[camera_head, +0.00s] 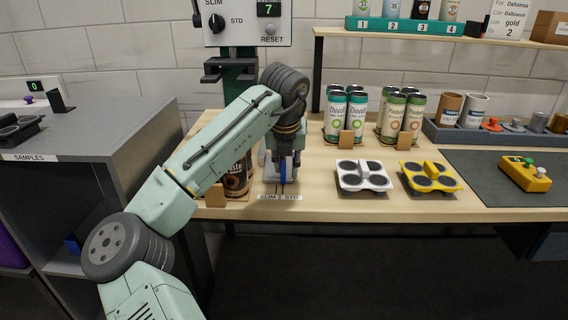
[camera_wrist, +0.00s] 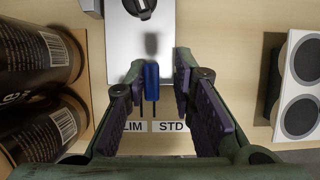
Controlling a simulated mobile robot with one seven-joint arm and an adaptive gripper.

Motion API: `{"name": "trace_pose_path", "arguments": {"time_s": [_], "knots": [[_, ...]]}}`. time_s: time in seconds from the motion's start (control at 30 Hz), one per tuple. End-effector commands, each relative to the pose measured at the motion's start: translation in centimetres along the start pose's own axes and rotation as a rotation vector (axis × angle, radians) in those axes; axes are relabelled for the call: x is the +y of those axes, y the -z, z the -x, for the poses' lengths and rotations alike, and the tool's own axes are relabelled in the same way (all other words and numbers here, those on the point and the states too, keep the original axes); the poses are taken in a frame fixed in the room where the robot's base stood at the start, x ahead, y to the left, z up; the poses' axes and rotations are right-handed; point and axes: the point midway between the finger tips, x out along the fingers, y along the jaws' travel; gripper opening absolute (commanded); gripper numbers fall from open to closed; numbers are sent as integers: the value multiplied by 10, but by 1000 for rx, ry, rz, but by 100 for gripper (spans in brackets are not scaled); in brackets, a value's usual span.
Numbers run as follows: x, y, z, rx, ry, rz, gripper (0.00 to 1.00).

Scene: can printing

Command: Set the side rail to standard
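The side rail's blue handle (camera_wrist: 152,82) stands at the front edge of a light metal plate (camera_wrist: 140,45). It also shows in the head view (camera_head: 283,174). Dark guide lines run from it toward the SLIM/STD label (camera_wrist: 153,127), which shows at the table's front edge in the head view (camera_head: 279,197). The handle is close to the boundary between the two words; I cannot tell which mark it lines up with. My gripper (camera_wrist: 157,80) is open, pointing down, with one finger on each side of the handle and visible gaps to it.
Large brown cans (camera_wrist: 40,85) stand close on the left. A white can holder (camera_wrist: 297,85) lies to the right, with a yellow holder (camera_head: 430,177) beyond. Behind is a machine panel with a SLIM/STD knob (camera_head: 216,23) and a display showing 7 (camera_head: 269,9).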

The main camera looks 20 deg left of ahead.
Motion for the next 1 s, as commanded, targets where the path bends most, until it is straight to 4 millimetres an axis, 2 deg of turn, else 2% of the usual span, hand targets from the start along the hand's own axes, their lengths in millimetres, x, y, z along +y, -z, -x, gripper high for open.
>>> {"name": "trace_pose_path", "arguments": {"time_s": [0.33,0.47,0.57,0.9,1.0], "knots": [[2,0,0,1,-3,2,31],[1,0,7,-1,-2,2,31],[1,-1,22,-2,-2,2,31],[0,0,92,-1,-2,0,31],[0,0,106,0,-1,1,31]]}}
